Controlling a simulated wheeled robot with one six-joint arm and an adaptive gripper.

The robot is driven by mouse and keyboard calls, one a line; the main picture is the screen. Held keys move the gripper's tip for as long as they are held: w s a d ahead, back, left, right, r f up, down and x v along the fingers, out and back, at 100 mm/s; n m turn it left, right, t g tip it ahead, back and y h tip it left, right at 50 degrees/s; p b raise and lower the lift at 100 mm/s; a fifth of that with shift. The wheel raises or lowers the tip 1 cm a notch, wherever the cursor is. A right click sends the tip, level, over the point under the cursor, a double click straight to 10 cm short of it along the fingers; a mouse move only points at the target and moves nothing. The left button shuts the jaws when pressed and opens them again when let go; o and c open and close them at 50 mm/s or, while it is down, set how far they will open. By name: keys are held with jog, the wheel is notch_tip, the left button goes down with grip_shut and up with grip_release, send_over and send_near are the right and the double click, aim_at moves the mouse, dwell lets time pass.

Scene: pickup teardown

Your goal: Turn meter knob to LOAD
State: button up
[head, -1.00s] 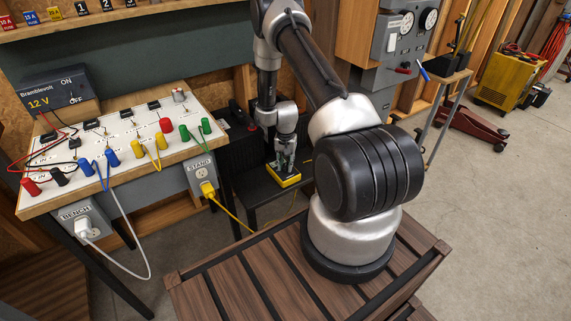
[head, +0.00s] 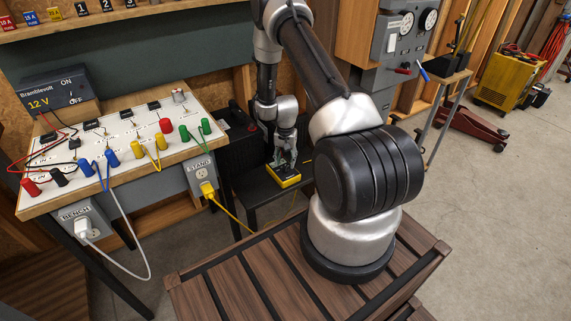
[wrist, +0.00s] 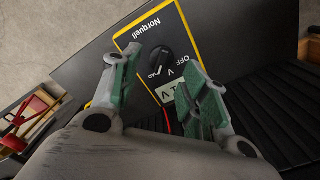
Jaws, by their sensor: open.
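The meter (wrist: 184,25) is a yellow-edged box with a dark face marked Norquell. It lies on the dark shelf and also shows in the head view (head: 286,175). Its round black knob (wrist: 161,60) sits mid-face, with OFF, V and a partly hidden label around it. I cannot surely tell which label the knob points to. My gripper (wrist: 163,80) is open and empty, its green-padded fingers spread to either side of the knob in the wrist view. In the head view my gripper (head: 284,156) is just over the meter. The right finger covers part of the meter's lower face.
The white bench board (head: 125,150) with coloured terminals stands left, with the 12 V supply (head: 55,95) behind. A yellow cord (head: 222,210) runs from the STAND outlet (head: 203,178). The dark shelf (wrist: 85,50) surrounds the meter.

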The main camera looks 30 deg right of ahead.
notch_tip(320, 180, up, 10)
jog(key=shift+f, duration=0.25)
dwell(0.4)
